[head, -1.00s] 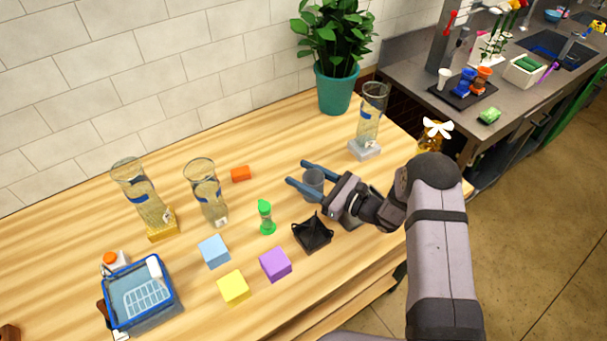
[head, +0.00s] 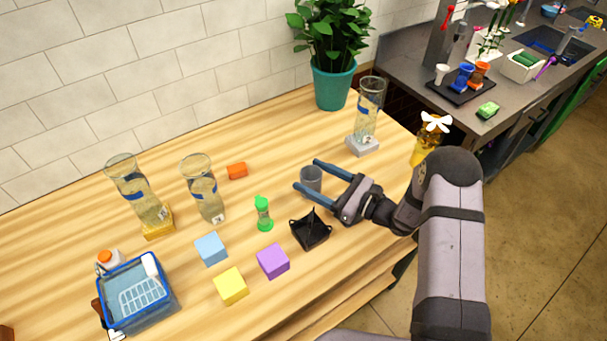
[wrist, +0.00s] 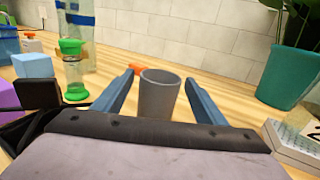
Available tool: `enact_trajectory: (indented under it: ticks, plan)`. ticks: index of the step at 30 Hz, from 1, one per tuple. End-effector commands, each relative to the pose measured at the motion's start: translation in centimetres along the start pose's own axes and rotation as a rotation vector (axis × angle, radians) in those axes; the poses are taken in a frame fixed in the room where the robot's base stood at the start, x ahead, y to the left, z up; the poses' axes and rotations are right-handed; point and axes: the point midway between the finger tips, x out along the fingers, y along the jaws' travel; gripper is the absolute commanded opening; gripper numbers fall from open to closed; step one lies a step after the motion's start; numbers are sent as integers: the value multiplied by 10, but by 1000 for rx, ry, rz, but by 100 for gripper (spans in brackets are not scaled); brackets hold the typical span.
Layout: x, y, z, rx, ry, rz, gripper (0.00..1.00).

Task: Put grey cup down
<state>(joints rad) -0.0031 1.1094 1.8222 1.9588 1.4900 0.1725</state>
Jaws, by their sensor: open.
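The grey cup (head: 311,180) stands upright on the wooden table, near the middle of the head view. My gripper (head: 307,174) is open, with its two blue fingers on either side of the cup. In the wrist view the cup (wrist: 159,95) sits between the spread fingers (wrist: 160,92), with a visible gap on each side. The lower part of the cup is hidden behind the gripper body in the wrist view.
A glass vase on a grey block (head: 362,145) stands behind right. Open table lies between the cup and the wall.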

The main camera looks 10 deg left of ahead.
Motion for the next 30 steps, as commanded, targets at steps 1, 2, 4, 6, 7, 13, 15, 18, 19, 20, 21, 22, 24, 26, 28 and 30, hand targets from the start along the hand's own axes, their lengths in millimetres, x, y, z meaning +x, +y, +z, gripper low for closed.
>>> enact_trajectory:
  ticks: [1,2,4,6,7,13,15,18,19,20,21,22,24,26,28,30]
  plan:
    - [-11,-2,-3,0,0,-5,65]
    - [-16,-1,-3,1,0,-5,65]
    - [-29,-2,-3,0,0,-5,65]
    - [-41,-2,-2,0,-1,-5,65]
    - [-46,-1,-2,0,-1,-4,65]
    - [-69,-1,-1,-1,0,-2,65]
    - [-74,0,-1,-1,0,-2,65]
    - [-78,0,-1,0,0,0,65]
    - [-78,0,0,0,0,1,65]
    - [-78,1,0,0,0,1,65]
    - [-79,1,0,0,0,1,65]
    - [-79,1,0,0,0,1,65]
    - [-78,1,0,0,0,1,65]
    - [-78,1,0,0,0,1,65]
    - [-78,0,0,0,0,1,65]
    - [-78,0,0,0,0,1,65]
